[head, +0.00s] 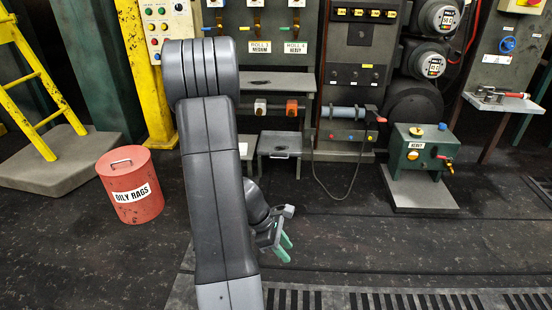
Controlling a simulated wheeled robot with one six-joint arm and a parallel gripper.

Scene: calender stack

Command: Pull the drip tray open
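A grey box-like tray (280,143) with a small handle on its front stands low below the orange block, right of my arm. It looks like the drip tray, and it appears shut. A second pale grey unit (247,151) beside it is partly hidden behind my arm. My gripper (284,248) has green fingertips with a gap between them and looks empty. It hangs over the dark floor, nearer to the camera than the tray and apart from it.
A red oily rags bin (131,186) stands at left near a yellow ladder (35,85). A green heavy oil box (420,150) sits on a grey plate at right. A cable (338,195) loops onto the floor. A slotted floor grate (390,300) runs along the front. Floor right of my gripper is clear.

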